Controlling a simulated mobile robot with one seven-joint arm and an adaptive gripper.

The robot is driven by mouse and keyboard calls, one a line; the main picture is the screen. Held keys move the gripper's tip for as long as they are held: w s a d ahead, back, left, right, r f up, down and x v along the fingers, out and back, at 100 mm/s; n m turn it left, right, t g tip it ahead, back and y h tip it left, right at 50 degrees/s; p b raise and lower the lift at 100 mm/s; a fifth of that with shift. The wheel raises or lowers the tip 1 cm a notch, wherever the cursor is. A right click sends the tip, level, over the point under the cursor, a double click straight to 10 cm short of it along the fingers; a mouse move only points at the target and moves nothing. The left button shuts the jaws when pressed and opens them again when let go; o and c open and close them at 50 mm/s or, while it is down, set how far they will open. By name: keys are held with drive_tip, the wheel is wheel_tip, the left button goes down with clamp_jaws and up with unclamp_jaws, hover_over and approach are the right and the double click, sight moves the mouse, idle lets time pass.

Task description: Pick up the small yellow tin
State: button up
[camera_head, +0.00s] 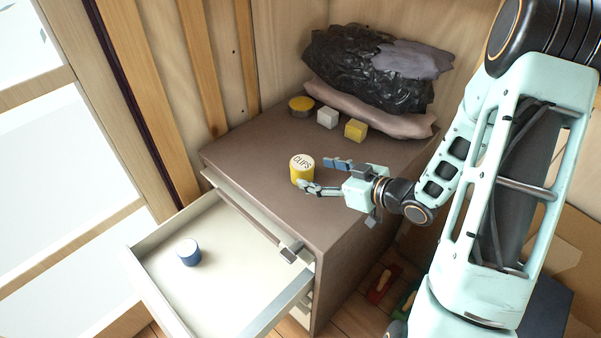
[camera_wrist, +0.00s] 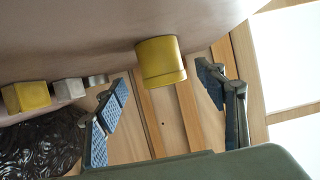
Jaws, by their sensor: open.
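The small yellow tin (camera_head: 301,170) stands upright on the brown cabinet top, with a white lid marked "CLIPS". In the wrist view the yellow tin (camera_wrist: 160,62) shows ahead of the gripper, between the lines of its two fingers. My gripper (camera_head: 318,175) is open and empty, just right of the tin in the head view, with its fingers spread to either side. One fingertip is very close to the tin's lower right side; I cannot tell if it touches. In the wrist view the blue-padded fingers of my gripper (camera_wrist: 160,95) are wide apart.
The cabinet top (camera_head: 250,160) also holds a yellow-topped dark tin (camera_head: 301,106), a white cube (camera_head: 327,118), a yellow cube (camera_head: 355,129) and a black bag (camera_head: 365,75) at the back. An open drawer (camera_head: 225,285) with a blue tin (camera_head: 188,252) juts out front left.

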sight(301, 165)
drive_tip(key=shift+b+x, duration=0.4)
drive_tip(key=shift+x, duration=2.65)
drive_tip(key=shift+s+r, duration=0.1)
drive_tip(key=c, duration=1.5)
drive_tip(key=shift+r+p, duration=0.7)
drive_tip(key=shift+r, duration=0.05)
drive_tip(key=r+p, duration=0.2)
drive_tip(key=s+r, duration=0.1)
drive_tip(key=shift+a+r+p, duration=0.25)
drive_tip(key=shift+r+p, duration=0.05)
drive_tip(key=shift+p, duration=0.1)
drive_tip(key=s+r+p, duration=0.2)
drive_tip(key=s+a+r+p, duration=0.1)
drive_tip(key=s+r+p, duration=0.1)
drive_tip(key=s+a+r+p, duration=0.1)
drive_tip(key=s+p, duration=0.1)
drive_tip(key=shift+s+r, duration=0.2)
drive_tip(key=shift+r, duration=0.2)
